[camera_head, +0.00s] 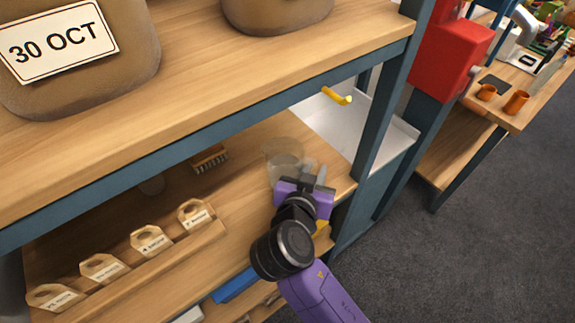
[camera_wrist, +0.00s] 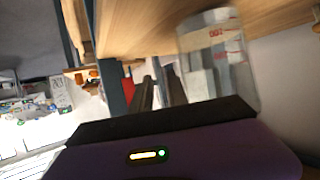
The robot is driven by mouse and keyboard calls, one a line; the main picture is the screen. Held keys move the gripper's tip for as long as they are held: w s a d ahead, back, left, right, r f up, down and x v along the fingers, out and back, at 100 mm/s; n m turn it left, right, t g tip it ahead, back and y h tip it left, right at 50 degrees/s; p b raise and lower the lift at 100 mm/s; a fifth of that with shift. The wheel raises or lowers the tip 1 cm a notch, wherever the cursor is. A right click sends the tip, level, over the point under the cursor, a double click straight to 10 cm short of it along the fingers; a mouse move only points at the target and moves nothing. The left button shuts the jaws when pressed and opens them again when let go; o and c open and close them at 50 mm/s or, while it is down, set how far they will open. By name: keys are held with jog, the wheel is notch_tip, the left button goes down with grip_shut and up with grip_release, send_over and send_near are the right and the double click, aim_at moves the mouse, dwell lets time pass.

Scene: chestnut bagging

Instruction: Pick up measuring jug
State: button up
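The measuring jug (camera_head: 284,158) is a clear cylinder on the lower wooden shelf, near its right end. In the wrist view the jug (camera_wrist: 218,62) is large and close, with red marks that appear upside down. My gripper (camera_head: 316,172) is right beside the jug, on its right in the head view. In the wrist view my gripper's two dark fingers (camera_wrist: 160,88) are a small distance apart, just left of the jug. The jug's handle is not clear, so I cannot tell if it lies between the fingers.
The upper shelf (camera_head: 215,95) with its blue edge overhangs the lower one. Several tagged wooden holders (camera_head: 152,241) and a brush (camera_head: 209,158) are on the lower shelf. A blue post (camera_head: 380,125) stands right of the jug. A white surface (camera_head: 335,130) lies behind.

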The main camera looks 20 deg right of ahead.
jog(key=shift+c, duration=0.2)
grip_shut()
dwell(1.2)
